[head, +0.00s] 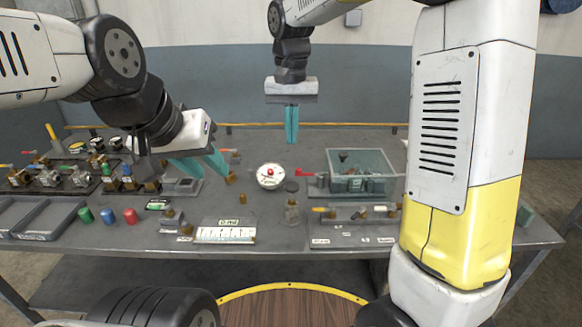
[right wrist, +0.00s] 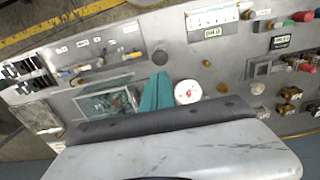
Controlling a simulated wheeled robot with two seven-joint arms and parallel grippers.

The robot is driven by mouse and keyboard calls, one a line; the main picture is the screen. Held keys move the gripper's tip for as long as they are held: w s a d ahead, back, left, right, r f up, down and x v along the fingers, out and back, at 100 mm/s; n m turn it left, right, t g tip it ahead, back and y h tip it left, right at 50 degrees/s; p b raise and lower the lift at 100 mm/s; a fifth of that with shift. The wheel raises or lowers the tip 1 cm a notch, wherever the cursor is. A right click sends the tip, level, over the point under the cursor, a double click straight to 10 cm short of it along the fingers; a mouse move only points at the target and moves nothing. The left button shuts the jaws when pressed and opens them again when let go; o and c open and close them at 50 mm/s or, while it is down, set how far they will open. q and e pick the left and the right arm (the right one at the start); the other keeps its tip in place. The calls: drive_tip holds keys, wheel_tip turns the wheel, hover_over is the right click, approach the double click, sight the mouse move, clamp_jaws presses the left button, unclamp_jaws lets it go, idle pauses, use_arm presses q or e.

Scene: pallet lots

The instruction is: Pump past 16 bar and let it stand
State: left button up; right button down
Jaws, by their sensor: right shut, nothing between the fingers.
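A round white gauge (head: 270,176) with a red centre stands mid-table; its reading is too small to tell. It also shows in the right wrist view (right wrist: 187,92). My right gripper (head: 291,140) points down behind and slightly right of the gauge, its teal fingers together and empty. My left gripper (head: 214,177) has its teal fingers spread, left of the gauge; one fingertip is close to a small brass fitting (head: 231,178), and I cannot tell if they touch. I cannot pick out the pump for certain; a yellow upright handle (head: 51,131) stands at the far left.
A teal-grey bin (head: 361,184) with parts stands right of the gauge, a red lever (head: 307,175) at its left side. Valve assemblies (head: 80,177) and grey trays (head: 40,217) fill the left.

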sight(292, 186)
wheel_tip(292, 186, down, 13)
idle(0.3)
drive_tip(key=shift+f, duration=1.85)
drive_tip(key=shift+d, duration=0.1)
wheel_tip(292, 186, up, 14)
drive_tip(key=shift+r, duration=0.25)
